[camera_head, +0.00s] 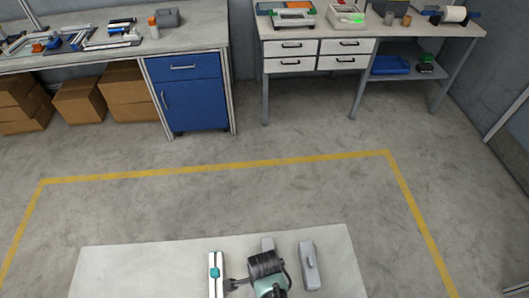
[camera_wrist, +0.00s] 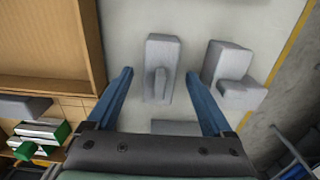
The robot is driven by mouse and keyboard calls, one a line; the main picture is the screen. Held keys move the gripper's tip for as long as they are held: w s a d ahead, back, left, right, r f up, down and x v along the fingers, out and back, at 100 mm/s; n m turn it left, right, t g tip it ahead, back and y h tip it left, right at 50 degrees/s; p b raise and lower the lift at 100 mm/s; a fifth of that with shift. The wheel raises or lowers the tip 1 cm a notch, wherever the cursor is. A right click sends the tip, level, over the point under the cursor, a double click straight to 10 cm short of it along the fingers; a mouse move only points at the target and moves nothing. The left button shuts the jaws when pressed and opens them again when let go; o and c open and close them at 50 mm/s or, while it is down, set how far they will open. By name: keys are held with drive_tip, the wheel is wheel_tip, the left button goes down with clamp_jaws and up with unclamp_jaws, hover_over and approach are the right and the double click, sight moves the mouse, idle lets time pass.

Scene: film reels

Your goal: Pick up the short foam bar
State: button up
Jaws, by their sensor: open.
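My gripper (camera_wrist: 159,74) is open and empty, its two blue fingers spread apart. In the wrist view a grey foam-like block (camera_wrist: 164,46) lies ahead between the fingertips, with a shorter narrow grey bar (camera_wrist: 160,86) against it. A second grey block (camera_wrist: 230,60) with a smaller piece (camera_wrist: 241,95) lies to the right, outside the right finger. Another grey piece (camera_wrist: 176,127) is partly hidden by the gripper body. I cannot tell for sure which is the short foam bar.
The pieces lie on a pale table top (camera_head: 120,265). A white object with a teal part (camera_head: 215,272) lies left of my wrist. A brown wooden box-like frame (camera_wrist: 95,50) fills the wrist view's left. Workbenches with tools stand farther back, beyond clear floor.

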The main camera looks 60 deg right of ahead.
clamp_jaws()
idle(0.3)
drive_tip(key=shift+r, duration=0.2)
wheel_tip(320, 180, up, 10)
drive_tip(key=shift+f, duration=0.15)
drive_tip(key=w+a+r+n+b, duration=0.1)
drive_tip(key=w+a+n, duration=0.3)
drive_tip(key=n, duration=0.5)
drive_tip(key=w+a+r+n+b, duration=0.1)
drive_tip(key=w+a+n, duration=0.3)
drive_tip(key=a+n, duration=0.4)
drive_tip(key=w+a+r+n+b, duration=0.1)
drive_tip(key=w+a+n+b, duration=0.2)
drive_tip(key=a+n, duration=0.3)
drive_tip(key=w+n, duration=0.1)
drive_tip(key=n, duration=0.4)
drive_tip(key=shift+w+r+b, duration=0.15)
drive_tip(key=shift+w+b, duration=0.1)
drive_tip(key=shift+b, duration=0.05)
